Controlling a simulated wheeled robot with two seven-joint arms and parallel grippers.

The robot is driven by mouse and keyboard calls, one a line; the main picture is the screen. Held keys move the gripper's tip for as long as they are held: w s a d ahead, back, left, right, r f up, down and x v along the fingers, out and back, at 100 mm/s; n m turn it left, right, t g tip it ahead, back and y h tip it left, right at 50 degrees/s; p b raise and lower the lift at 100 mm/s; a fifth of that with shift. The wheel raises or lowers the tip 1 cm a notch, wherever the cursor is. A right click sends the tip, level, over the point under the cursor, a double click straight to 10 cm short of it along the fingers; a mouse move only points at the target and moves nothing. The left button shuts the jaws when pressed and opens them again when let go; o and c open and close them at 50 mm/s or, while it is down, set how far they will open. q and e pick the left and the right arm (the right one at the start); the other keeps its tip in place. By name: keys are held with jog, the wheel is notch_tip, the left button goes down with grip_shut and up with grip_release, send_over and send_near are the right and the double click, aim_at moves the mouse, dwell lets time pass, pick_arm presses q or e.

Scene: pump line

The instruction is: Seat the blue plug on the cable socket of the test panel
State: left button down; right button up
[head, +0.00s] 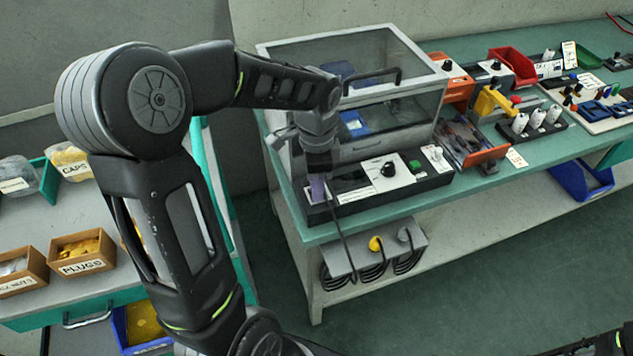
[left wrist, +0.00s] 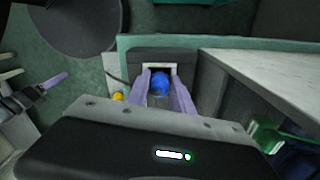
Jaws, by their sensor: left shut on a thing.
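The blue plug (left wrist: 160,84) sits between the two lavender fingers of my left gripper (left wrist: 162,92), which is shut on it. In the head view my left gripper (head: 318,188) points down at the left front of the test panel (head: 425,176), and hides the plug. In the left wrist view the plug is in front of a pale socket plate (left wrist: 180,69) on a dark block. I cannot tell whether the plug is in the socket or just short of it. What looks like my right gripper (left wrist: 42,92) shows partly at the left wrist view's left edge; its jaw state is unclear.
A clear-walled case (head: 400,95) stands close behind my left gripper. A dark cable (head: 346,236) runs down over the bench front to a grey cable box (head: 398,250) on the lower shelf. An orange bin (head: 465,145) and other parts stand to the right.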

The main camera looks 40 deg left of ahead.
pick_arm(q)
jog(key=shift+f, duration=0.1)
dwell(0.6)
jog(key=c, duration=0.9)
grip_release()
jog(key=shift+r+p, duration=1.2)
jog(key=shift+r, duration=0.35)
jog(key=shift+r+p, duration=1.8)
jog(key=shift+r, duration=0.5)
jog(key=shift+c, duration=0.3)
